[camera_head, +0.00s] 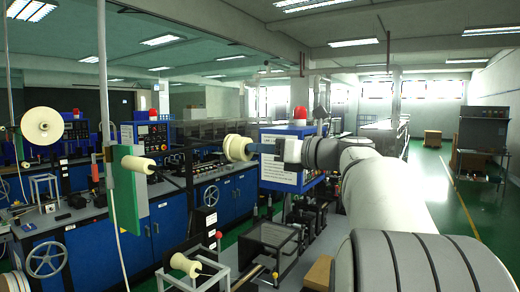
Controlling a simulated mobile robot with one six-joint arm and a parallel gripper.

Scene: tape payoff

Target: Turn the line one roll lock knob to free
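My arm reaches in from the lower right, and my gripper (268,148) points left at mid-height. Its fingers are small and seen side-on, so I cannot tell if they are open or shut. A cream roll (238,148) shows just left of the fingertips; I cannot tell if they touch it. Another cream roll (138,165) sits on a spindle by a green panel (124,180). A large cream reel (42,126) is at the far left. A smaller roll (182,264) is low in front. I cannot make out a roll lock knob or which line is which.
Blue machine cabinets (165,232) with handwheels (46,259) fill the left. A blue control box (290,176) with a red beacon (300,113) stands behind my gripper. A thin upright post (104,100) rises at left. Green floor is open at right (440,200).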

